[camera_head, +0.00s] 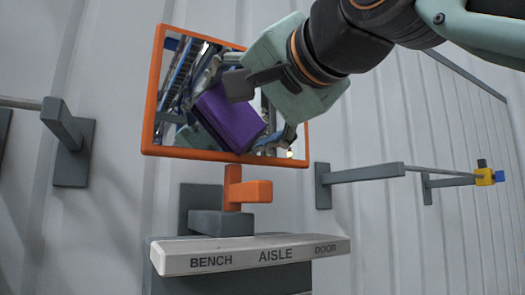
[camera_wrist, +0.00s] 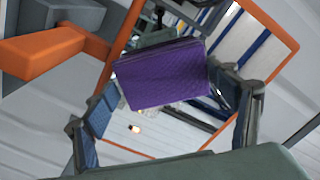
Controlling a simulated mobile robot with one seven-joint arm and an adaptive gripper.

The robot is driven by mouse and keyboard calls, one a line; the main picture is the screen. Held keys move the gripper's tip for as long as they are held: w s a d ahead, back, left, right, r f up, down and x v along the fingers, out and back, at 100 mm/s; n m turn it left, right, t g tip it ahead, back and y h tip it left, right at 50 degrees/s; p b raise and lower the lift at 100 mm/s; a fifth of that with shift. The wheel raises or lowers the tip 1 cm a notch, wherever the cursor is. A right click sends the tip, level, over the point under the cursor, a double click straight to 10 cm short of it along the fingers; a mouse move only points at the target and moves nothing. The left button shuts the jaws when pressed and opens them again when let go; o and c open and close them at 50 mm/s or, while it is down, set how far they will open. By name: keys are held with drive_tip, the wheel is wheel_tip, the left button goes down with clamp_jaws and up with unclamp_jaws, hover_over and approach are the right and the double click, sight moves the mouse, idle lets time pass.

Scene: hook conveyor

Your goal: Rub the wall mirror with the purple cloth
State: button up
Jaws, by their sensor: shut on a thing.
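The wall mirror (camera_head: 154,92) has an orange frame and hangs tilted on the ribbed wall. Its glass reflects dark and blue shapes. It also shows in the wrist view (camera_wrist: 270,37). My gripper (camera_head: 238,98) is in front of the mirror, reaching in from the upper right. It is shut on the purple cloth (camera_head: 230,117), a folded pad in front of the glass's lower middle. In the wrist view the cloth (camera_wrist: 160,76) lies between my fingers and covers part of the glass. I cannot tell whether the cloth touches the glass.
An orange bracket (camera_head: 248,191) holds the mirror from below. A shelf (camera_head: 250,254) marked BENCH, AISLE and DOOR juts out beneath. A grey wall bracket (camera_head: 70,150) stands at left. A grey arm (camera_head: 365,173) and a yellow-and-blue piece (camera_head: 485,176) are at right.

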sight(216, 95)
drive_tip(key=w+d, duration=0.4)
drive_tip(key=d, duration=0.2)
drive_tip(key=shift+p, duration=0.3)
idle(0.4)
drive_tip(key=shift+a, duration=0.15)
drive_tip(key=shift+s+a+b, duration=0.25)
drive_tip(key=shift+s+a, duration=0.65)
drive_tip(key=shift+a, duration=0.55)
drive_tip(key=shift+s+a+b, duration=0.25)
drive_tip(key=shift+s+a, duration=0.7)
drive_tip(key=shift+a, duration=0.5)
drive_tip(key=shift+s+a+b, duration=0.25)
drive_tip(key=shift+s+a, duration=0.65)
drive_tip(key=shift+a, duration=0.55)
drive_tip(key=shift+s+a+r, duration=0.1)
drive_tip(key=shift+r, duration=0.1)
drive_tip(key=shift+r+p, duration=0.9)
drive_tip(key=shift+p, duration=0.1)
drive_tip(key=shift+w+d, duration=0.95)
drive_tip(key=shift+d, duration=0.55)
drive_tip(key=shift+w+d, duration=0.95)
drive_tip(key=shift+d, duration=0.6)
drive_tip(key=shift+w+d, duration=0.95)
drive_tip(key=shift+d, duration=0.55)
drive_tip(key=shift+a, duration=0.1)
